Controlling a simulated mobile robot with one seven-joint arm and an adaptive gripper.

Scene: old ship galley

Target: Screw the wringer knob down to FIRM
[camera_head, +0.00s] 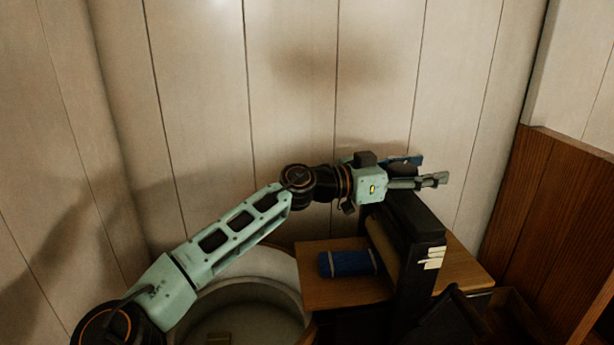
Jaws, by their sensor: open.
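The wringer (424,233) is a dark upright frame with a pale roller (381,240) partly visible on its left side. White label strips sit on its near post; I cannot read them. A dark round piece (402,169) shows just behind my gripper and may be the wringer knob; most of it is hidden. My gripper (440,180) is stretched out level above the wringer's top, its fingers pointing right. It is open, with nothing seen between the fingertips. I cannot tell whether it touches the dark piece.
A blue roll tied with pale bands (347,263) lies on a wooden board (325,292) left of the wringer. A round tub (285,267) stands at the lower left. Wood panelling (545,215) closes the right side, and a pale plank wall the back.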

